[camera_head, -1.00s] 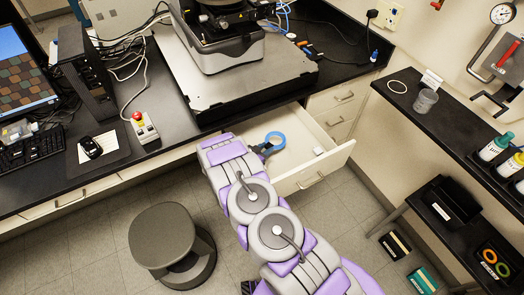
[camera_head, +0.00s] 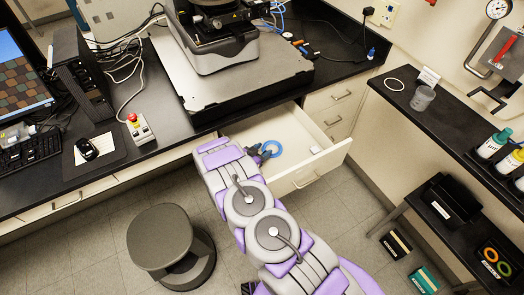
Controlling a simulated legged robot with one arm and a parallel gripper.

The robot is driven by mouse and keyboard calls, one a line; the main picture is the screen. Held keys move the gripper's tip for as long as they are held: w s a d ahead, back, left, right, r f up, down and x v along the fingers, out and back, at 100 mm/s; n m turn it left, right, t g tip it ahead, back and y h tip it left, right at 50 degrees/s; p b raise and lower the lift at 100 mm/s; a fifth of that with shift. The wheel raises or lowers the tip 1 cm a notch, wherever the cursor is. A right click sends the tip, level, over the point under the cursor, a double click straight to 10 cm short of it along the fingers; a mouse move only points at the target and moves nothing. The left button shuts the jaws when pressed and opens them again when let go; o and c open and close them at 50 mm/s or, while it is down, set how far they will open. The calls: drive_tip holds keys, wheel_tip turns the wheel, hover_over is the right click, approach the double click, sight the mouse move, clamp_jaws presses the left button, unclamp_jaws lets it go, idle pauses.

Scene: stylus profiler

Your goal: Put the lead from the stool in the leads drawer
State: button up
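The lead is a blue coil (camera_head: 271,149) inside the open drawer (camera_head: 318,165), towards its left part and low near the drawer floor. I cannot tell if it touches the floor. My gripper (camera_head: 259,153) is at the left edge of the coil, inside the drawer opening. Its fingers are small and dark and partly hidden by my arm, so I cannot tell whether they are closed on the coil. The stool (camera_head: 160,238) stands on the floor at left of my arm, and its top is bare.
A small white item (camera_head: 315,150) lies at the drawer's right side. The bench edge with the profiler (camera_head: 215,45) is just above the drawer. A side counter (camera_head: 440,115) with bottles and a cup is at right. The floor between stool and drawer is clear.

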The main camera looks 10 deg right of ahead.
drive_tip(key=shift+o, duration=0.6)
drive_tip(key=shift+a+f, duration=0.15)
drive_tip(key=shift+f, duration=0.05)
